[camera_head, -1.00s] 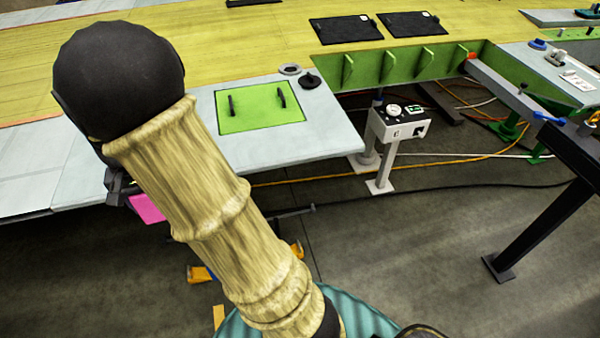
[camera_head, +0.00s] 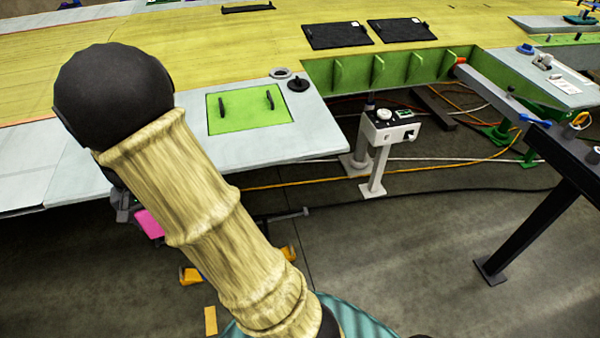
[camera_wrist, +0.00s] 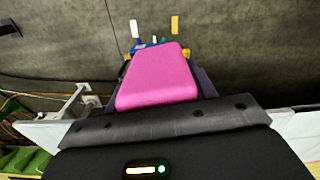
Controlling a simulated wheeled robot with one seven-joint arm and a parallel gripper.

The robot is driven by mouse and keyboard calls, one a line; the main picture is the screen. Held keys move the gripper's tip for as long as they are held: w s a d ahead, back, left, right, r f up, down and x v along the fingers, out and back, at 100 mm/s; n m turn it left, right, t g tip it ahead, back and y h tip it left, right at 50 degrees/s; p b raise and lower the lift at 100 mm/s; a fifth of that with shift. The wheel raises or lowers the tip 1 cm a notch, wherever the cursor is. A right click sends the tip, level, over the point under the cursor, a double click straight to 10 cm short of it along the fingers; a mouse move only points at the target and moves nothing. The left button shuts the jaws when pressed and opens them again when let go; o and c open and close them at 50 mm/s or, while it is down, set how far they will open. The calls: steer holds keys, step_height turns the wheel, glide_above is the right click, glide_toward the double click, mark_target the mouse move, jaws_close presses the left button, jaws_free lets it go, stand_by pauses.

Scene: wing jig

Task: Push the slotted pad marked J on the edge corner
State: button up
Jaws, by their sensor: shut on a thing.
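A pink block (camera_wrist: 158,78) fills the middle of the wrist view, between the dark fingers of my gripper (camera_wrist: 160,88). My gripper is shut on it. No slot or letter J shows on the face I see, so I cannot confirm that it is the slotted pad. In the head view a pink patch (camera_head: 149,223) shows just below the front edge of the pale wing panel (camera_head: 310,135), beside my gripper (camera_head: 125,205), which my arm mostly hides. The panel has a corner at its right front. I cannot tell whether the block touches the edge.
A green hatch (camera_head: 247,108) with two black handles lies on the panel. A white control box (camera_head: 390,127) stands on a post right of the corner. Cables cross the floor. A dark beam on a leg (camera_head: 535,225) stands at right. Floor between is open.

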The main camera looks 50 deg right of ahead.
step_height(320, 180, down, 20)
steer(key=n+b, duration=0.1)
steer(key=n, duration=0.4)
steer(key=shift+s+r+n, duration=0.15)
steer(key=shift+r+n, duration=0.1)
steer(key=shift+n, duration=0.05)
